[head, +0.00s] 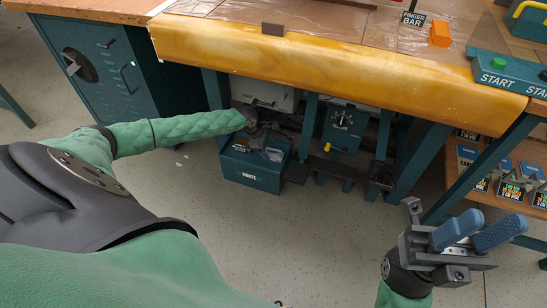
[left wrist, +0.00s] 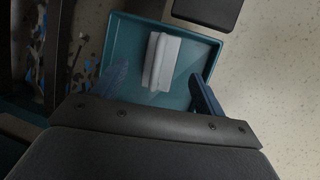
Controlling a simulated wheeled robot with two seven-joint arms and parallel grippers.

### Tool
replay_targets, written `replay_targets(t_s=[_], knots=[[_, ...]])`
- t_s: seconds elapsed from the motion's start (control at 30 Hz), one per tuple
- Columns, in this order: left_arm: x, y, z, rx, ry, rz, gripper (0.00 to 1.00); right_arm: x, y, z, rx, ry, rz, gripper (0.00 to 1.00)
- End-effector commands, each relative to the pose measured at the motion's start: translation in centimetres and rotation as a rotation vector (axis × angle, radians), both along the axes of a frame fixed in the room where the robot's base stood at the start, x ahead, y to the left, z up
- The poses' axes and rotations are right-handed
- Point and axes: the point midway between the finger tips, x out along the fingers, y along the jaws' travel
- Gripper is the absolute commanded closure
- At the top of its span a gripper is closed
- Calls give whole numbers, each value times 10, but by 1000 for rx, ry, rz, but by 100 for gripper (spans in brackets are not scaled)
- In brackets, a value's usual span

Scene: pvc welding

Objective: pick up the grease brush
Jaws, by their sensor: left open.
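A pale grey-white object with a ridge along it (left wrist: 161,62) lies in a teal bin (left wrist: 205,37). I cannot tell whether it is the grease brush. My left gripper (left wrist: 160,86) is open and empty above the bin, its blue fingers on either side of the object. In the head view, my left gripper (head: 257,127) reaches down over the bin (head: 250,177) under the bench and partly hides its contents. A pale piece (head: 274,155) shows inside. My right gripper (head: 488,229) is at the lower right, its blue fingers apart with nothing between them.
The workbench with its yellow front edge (head: 330,72) overhangs the bin. Bench legs (head: 309,128) and a dark machine part (head: 341,128) stand right of it. A teal cabinet (head: 105,75) is at left. A shelf with boxes (head: 512,188) is at right. The floor in front is clear.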

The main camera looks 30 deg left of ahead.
Motion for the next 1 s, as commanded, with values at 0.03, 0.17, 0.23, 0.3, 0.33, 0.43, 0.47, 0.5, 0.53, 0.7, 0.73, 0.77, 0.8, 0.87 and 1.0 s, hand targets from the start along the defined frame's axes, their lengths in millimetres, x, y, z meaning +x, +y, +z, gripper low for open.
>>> replay_targets(t_s=[0.03, 0.17, 0.23, 0.3, 0.33, 0.43, 0.47, 0.5, 0.53, 0.7, 0.73, 0.77, 0.8, 0.87, 1.0], knots=[[1, -1, -3, 0, 0, 0, 28, 0, 0, -2, 1, -1, 3, 64], [3, -6, -18, 1, 1, -1, 28, 0, 2, -7, 8, -2, 19, 64], [5, -9, -26, 1, -2, -1, 28, 1, 4, -13, 6, -2, 22, 64], [8, -13, -35, 0, 0, -1, 28, 1, 5, -16, 1, -2, 25, 64], [9, -14, -38, 0, 0, -1, 28, 1, 5, -18, -3, -1, 23, 64], [11, -17, -46, 1, 0, -1, 28, 1, 6, -21, -13, 3, 20, 64], [12, -17, -46, 1, 0, -1, 28, 1, 7, -21, -15, 4, 20, 64], [12, -17, -46, 2, 0, -2, 28, 2, 7, -21, -18, 5, 19, 64], [12, -17, -46, 2, 0, -2, 28, 2, 7, -21, -18, 6, 19, 64], [12, -17, -46, 2, 0, -2, 34, 2, 7, -21, -19, 7, 19, 64], [12, -17, -46, 2, 0, -2, 40, 2, 7, -21, -19, 7, 19, 64], [12, -17, -46, 2, 0, -2, 46, 2, 7, -21, -19, 7, 19, 64], [12, -17, -46, 2, 0, -2, 54, 2, 7, -21, -18, 7, 19, 64], [11, -17, -46, 2, 0, -2, 66, 2, 7, -21, -18, 7, 19, 64], [11, -17, -46, 2, 0, -2, 78, 2, 7, -21, -16, 7, 18, 64]])
